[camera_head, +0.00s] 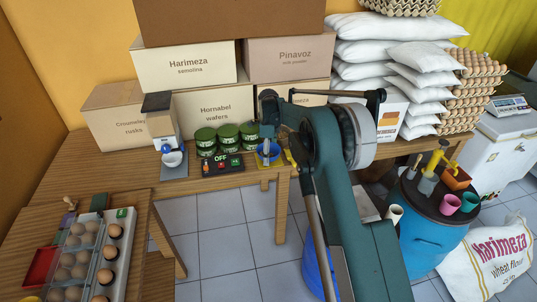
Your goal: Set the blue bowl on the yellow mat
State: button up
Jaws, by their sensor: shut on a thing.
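The blue bowl (270,155) is small in the head view, over the front right part of the long table. My gripper (268,146) is at the bowl and shut on it, with a grey finger reaching down into it. My own arm covers much of the area to the right. I cannot tell whether the bowl touches the mat.
Green tins (228,140) stand left of the bowl, behind a black panel (222,167) marked OFF. A dispenser (160,120) with a white bowl (172,159) stands further left. Boxes (215,107) line the back. A blue drum (437,230) with cups stands right.

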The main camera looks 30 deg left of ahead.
jog(key=shift+f, duration=0.1)
jog(key=o, duration=0.9)
jog(key=shift+o, duration=0.2)
notch_tip(320, 180, up, 12)
jog(key=p, duration=0.1)
dwell(0.6)
dwell(0.3)
